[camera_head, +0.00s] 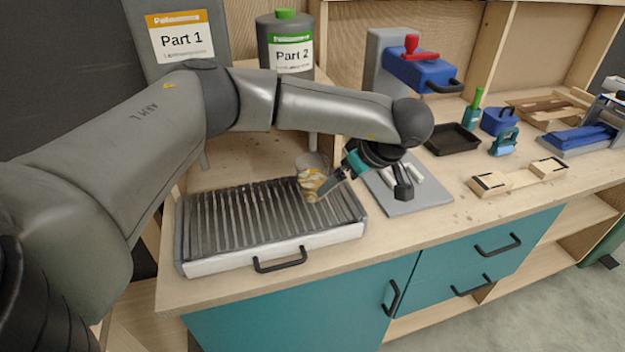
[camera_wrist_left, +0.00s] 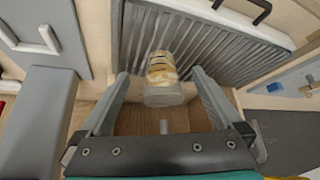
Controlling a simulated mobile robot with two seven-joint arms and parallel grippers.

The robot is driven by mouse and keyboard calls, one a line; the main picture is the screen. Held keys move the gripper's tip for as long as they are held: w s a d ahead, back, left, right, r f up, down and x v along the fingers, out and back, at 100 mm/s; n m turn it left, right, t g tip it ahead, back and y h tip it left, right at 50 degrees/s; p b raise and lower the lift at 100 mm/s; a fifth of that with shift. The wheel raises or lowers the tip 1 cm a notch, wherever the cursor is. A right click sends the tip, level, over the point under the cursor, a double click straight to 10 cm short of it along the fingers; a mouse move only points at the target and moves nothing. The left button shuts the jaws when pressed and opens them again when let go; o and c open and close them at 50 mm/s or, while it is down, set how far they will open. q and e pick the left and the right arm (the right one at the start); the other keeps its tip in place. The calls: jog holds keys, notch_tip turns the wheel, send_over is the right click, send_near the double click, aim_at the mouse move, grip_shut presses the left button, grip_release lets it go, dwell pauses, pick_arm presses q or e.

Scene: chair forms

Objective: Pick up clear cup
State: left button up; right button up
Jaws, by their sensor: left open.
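The clear cup (camera_head: 311,172) stands at the right back part of the slatted grill-like tray (camera_head: 184,262). Yellowish-brown bands show on it. My left gripper (camera_head: 318,190) reaches the cup from the right, and its fingers partly overlap the cup in the head view. In the left wrist view the cup (camera_wrist_left: 162,80) lies between the two spread fingers of my left gripper (camera_wrist_left: 160,86), with gaps on both sides. The gripper is open. Whether the cup touches the slats is hard to tell. My right gripper is not in view.
A grey board (camera_head: 405,205) with white pieces lies right of the tray. A black tray (camera_head: 452,139) and a wooden piece (camera_head: 520,178) with light end blocks are farther right. Containers labelled Part 1 (camera_head: 181,40) and Part 2 (camera_head: 291,54) stand behind.

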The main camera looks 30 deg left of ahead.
aim_at(315, 167)
pick_arm(q)
jog(key=a, duration=0.1)
jog(key=w+a, duration=0.1)
jog(key=a, duration=0.2)
jog(key=w+a, duration=0.1)
jog(key=a, duration=0.1)
jog(key=shift+a, duration=0.1)
jog(key=shift+x, duration=1.2)
jog(key=shift+w+a+f, duration=0.15)
jog(key=shift+a+f, duration=0.15)
jog(key=shift+a, duration=0.1)
jog(key=c, duration=0.7)
jog(key=shift+c, duration=0.2)
jog(key=shift+r, duration=0.15)
